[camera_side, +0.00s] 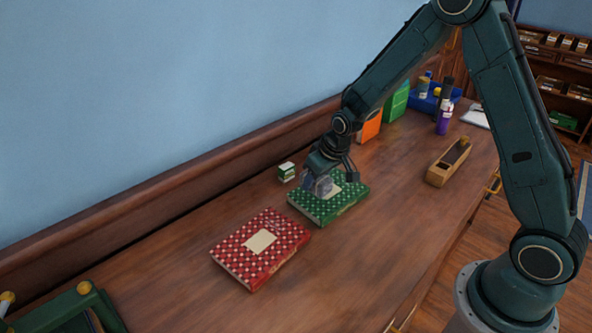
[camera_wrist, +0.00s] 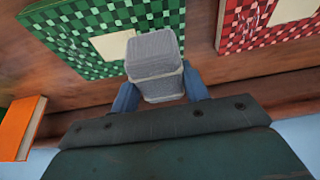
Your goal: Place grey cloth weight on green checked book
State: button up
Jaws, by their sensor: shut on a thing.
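The grey cloth weight (camera_wrist: 154,52) is held between the two blue fingers of my gripper (camera_wrist: 158,92) in the wrist view. In the side view my gripper (camera_side: 322,184) is at the left part of the green checked book (camera_side: 330,208), with the grey weight low between its fingers. The green checked book lies flat with a pale label and also shows in the wrist view (camera_wrist: 78,38), behind the weight. I cannot tell whether the weight touches the book. My gripper hides part of the book's far left side.
A red checked book (camera_side: 260,262) lies left of the green one. A small green-and-white block (camera_side: 286,171) stands near the wall ledge. An orange book (camera_side: 369,127), a green upright book (camera_side: 396,103), a purple bottle (camera_side: 444,118) and a wooden box (camera_side: 440,172) stand to the right.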

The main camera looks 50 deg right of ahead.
aim_at(316, 188)
jog(key=shift+f, duration=1.85)
jog(key=shift+f, duration=0.1)
jog(key=o, duration=1.4)
jog(key=shift+c, duration=0.2)
jog(key=v, duration=1.2)
jog(key=shift+s, duration=0.1)
